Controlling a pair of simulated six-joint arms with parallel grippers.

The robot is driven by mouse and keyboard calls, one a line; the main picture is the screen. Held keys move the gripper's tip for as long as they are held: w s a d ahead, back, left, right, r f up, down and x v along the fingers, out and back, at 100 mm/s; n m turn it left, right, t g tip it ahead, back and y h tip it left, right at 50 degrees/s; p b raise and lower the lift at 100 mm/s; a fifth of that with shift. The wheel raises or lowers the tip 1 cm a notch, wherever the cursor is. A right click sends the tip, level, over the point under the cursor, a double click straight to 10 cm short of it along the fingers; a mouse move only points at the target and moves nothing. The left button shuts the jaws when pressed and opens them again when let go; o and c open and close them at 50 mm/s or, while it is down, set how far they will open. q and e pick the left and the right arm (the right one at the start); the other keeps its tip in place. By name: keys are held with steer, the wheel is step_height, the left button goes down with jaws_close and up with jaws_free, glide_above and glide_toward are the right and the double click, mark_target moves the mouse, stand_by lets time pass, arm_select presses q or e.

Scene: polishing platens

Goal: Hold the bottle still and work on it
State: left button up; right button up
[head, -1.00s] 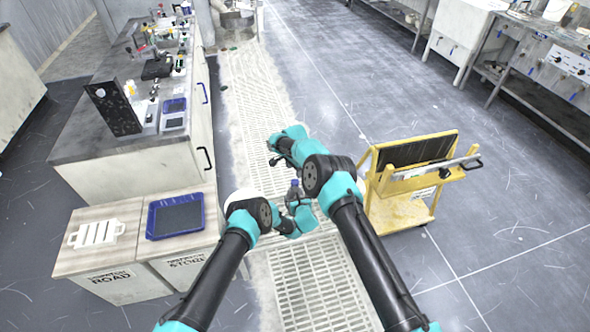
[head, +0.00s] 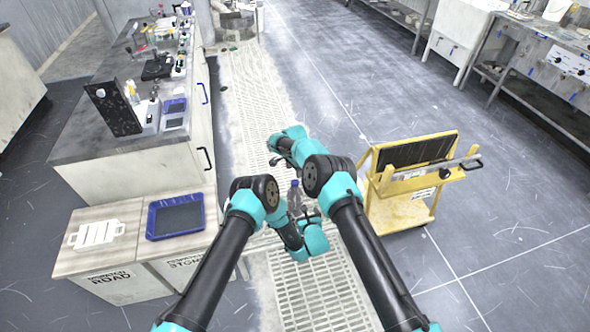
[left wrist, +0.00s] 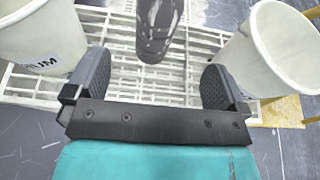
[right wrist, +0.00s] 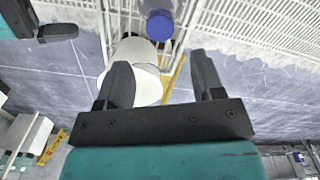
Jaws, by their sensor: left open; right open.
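The bottle (head: 295,197) is clear with a dark lower part and stands between my arms in the head view. My right gripper (right wrist: 160,65) is open and empty, beyond the bottle in the head view (head: 274,152). Its fingers are apart from the bottle.
White tubs stand on both sides of the left gripper, one at left (left wrist: 40,45) and one at right (left wrist: 265,50). A yellow cart (head: 405,205) stands to the right. A bench (head: 130,145) and a blue tray (head: 175,216) are at left. The floor right of the cart is clear.

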stand_by(0.3)
steer(key=shift+o, duration=0.3)
steer(key=o, duration=0.7)
